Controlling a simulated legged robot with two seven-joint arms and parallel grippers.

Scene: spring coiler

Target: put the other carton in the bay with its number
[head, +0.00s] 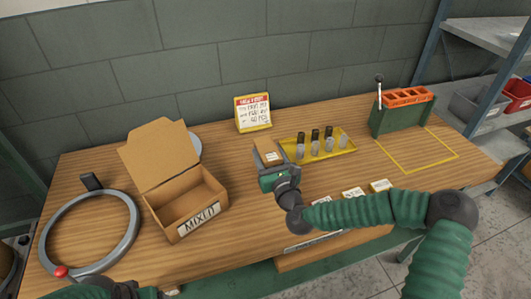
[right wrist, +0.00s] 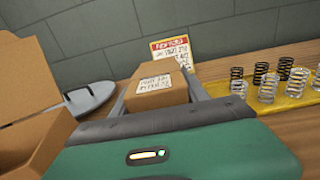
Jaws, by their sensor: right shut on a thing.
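A small brown carton (head: 267,149) with a white label is held in my right gripper (head: 269,157), above the table in the middle. The carton also shows between the two fingers in the right wrist view (right wrist: 156,86); its label's writing is too small to read. Small white-labelled pieces (head: 353,193) stand in a row at the table's front edge, partly behind my right arm; I cannot read their numbers or see into any bays. A dark part of my left arm shows at the bottom left; its fingers cannot be made out.
An open cardboard box marked MIXED (head: 200,205) stands left of the carton. A grey ring (head: 134,222) lies at far left. A sign (head: 253,113), a yellow tray (head: 345,147) of springs and a green-orange rack (head: 403,112) stand behind. The yellow-outlined area at right is clear.

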